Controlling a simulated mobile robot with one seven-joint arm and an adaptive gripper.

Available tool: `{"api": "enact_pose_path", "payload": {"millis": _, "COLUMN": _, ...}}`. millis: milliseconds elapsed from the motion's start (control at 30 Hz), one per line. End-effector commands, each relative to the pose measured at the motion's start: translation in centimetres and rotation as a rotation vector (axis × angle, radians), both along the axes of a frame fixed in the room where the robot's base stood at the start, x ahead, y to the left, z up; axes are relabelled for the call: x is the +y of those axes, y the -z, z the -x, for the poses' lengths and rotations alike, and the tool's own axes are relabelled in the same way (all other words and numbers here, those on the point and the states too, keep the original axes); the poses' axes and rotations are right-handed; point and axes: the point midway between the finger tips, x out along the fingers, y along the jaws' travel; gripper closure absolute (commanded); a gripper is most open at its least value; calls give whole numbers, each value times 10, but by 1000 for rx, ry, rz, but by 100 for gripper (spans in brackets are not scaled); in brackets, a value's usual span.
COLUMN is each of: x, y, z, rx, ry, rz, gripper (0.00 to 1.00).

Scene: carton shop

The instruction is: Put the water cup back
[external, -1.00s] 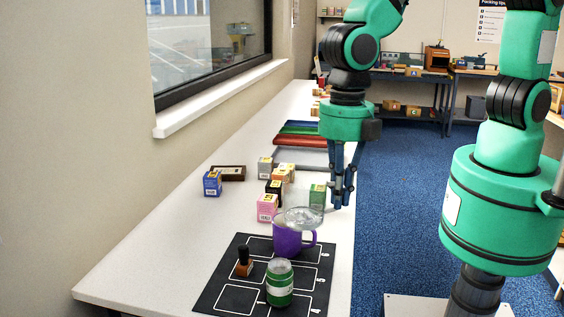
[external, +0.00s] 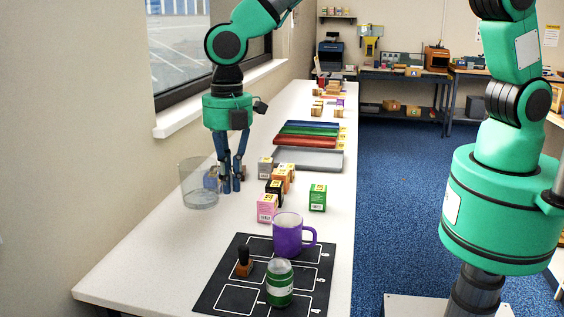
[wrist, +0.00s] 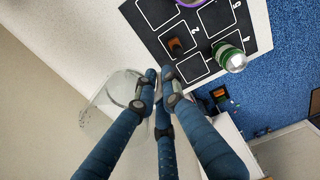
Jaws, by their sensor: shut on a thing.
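The water cup (external: 199,188) is a clear, wide tumbler, standing nearly upright at the left of the table in the external view. It also shows in the wrist view (wrist: 103,108), left of the fingers. My gripper (external: 232,187) is shut on the cup's right side wall. I cannot tell whether the cup's base touches the table. The black mat (external: 225,287) with white outlined, numbered cells lies at the near end. On it are a purple mug (external: 287,238), a small orange-brown bottle with a black cap (external: 244,264) and a green jar (external: 280,290).
Pink (external: 267,208), green (external: 317,198) and other small boxes stand mid-table. Coloured trays (external: 306,160) lie farther back. The white table (external: 160,250) is clear left of the mat.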

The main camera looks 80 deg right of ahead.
Motion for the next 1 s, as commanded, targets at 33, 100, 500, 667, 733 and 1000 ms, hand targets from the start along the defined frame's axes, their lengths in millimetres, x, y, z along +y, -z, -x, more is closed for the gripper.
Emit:
{"api": "enact_pose_path", "payload": {"millis": 33, "x": -4, "y": 1, "z": -15, "rx": -2, "ry": 13, "rz": 0, "gripper": 100}}
{"api": "enact_pose_path", "payload": {"millis": 100, "x": -9, "y": 3, "z": -29, "rx": 0, "ry": 25, "rz": 0, "gripper": 100}}
{"api": "enact_pose_path", "payload": {"millis": 500, "x": -28, "y": 8, "z": -77, "rx": 0, "ry": 69, "rz": -1, "gripper": 100}}
{"api": "enact_pose_path", "payload": {"millis": 667, "x": -27, "y": 30, "z": -76, "rx": 2, "ry": 68, "rz": 0, "gripper": 100}}
{"api": "enact_pose_path", "payload": {"millis": 733, "x": -27, "y": 38, "z": -75, "rx": 3, "ry": 68, "rz": 0, "gripper": 100}}
{"api": "enact_pose_path", "payload": {"millis": 1000, "x": -27, "y": 57, "z": -76, "rx": 0, "ry": 68, "rz": -1, "gripper": 100}}
